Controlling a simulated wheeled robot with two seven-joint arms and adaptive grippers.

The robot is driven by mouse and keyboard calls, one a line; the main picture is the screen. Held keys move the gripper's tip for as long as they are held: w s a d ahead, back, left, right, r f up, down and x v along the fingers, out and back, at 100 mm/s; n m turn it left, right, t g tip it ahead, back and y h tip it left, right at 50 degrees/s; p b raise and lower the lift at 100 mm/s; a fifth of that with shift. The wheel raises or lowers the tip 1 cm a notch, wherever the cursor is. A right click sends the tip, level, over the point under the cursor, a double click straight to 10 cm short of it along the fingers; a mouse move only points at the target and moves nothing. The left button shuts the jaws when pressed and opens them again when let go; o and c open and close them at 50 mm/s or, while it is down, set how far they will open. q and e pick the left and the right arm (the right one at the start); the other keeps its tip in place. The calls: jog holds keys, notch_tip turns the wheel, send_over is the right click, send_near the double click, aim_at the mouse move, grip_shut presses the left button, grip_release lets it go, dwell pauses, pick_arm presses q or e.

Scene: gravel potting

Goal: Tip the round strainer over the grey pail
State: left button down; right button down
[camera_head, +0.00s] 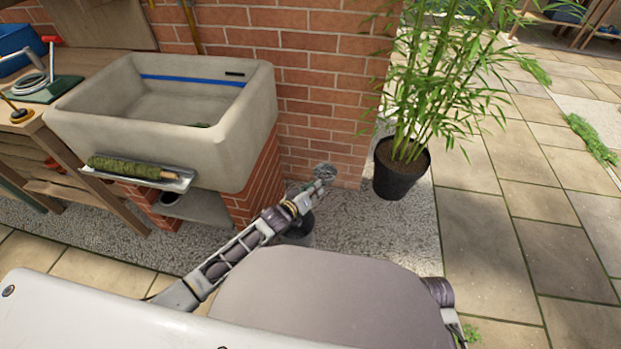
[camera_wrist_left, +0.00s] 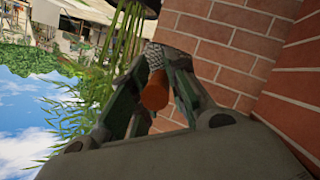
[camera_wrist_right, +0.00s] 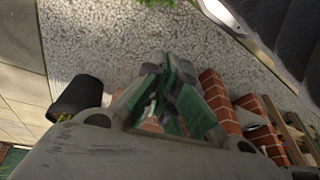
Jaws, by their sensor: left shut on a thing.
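The round strainer (camera_head: 325,172) is a small grey mesh shape at the end of my left arm, in front of the brick wall. My left gripper (camera_head: 312,190) is shut on its orange-brown handle (camera_wrist_left: 155,93), and part of the mesh (camera_wrist_left: 153,55) shows beyond the fingers. I cannot tell its exact tilt or whether it holds anything. The grey pail (camera_head: 302,238) stands on the gravel below my left forearm, which partly hides it. The strainer is above and slightly right of it in the head view. My right gripper (camera_wrist_right: 167,72) looks shut and empty in its wrist view.
A stone sink (camera_head: 215,150) on brick supports stands left of the pail, with a tray (camera_head: 182,183) at its front edge. A potted bamboo (camera_head: 400,180) stands to the right. A wooden bench (camera_head: 92,68) is at the far left.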

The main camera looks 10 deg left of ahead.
pick_arm(q)
jog(key=s+a+f+m+g+h+p, duration=0.1)
jog(key=s+a+f, duration=0.1)
jog(key=a+f, duration=0.4)
jog(key=s+a+f+m+g+h+p, duration=0.1)
jog(key=s+a+f, duration=0.2)
jog(key=a+f, duration=0.2)
jog(key=a, duration=0.3)
jog(key=shift+s+f+m+h+p, duration=0.3)
jog(key=shift+f+m+h+p, duration=0.1)
pick_arm(e)
jog(key=shift+s+d+r+g+h, duration=0.15)
jog(key=shift+s+d+g+h, duration=0.15)
jog(key=shift+d+g, duration=0.3)
pick_arm(q)
jog(key=shift+f, duration=0.1)
pick_arm(e)
jog(key=shift+r, duration=0.1)
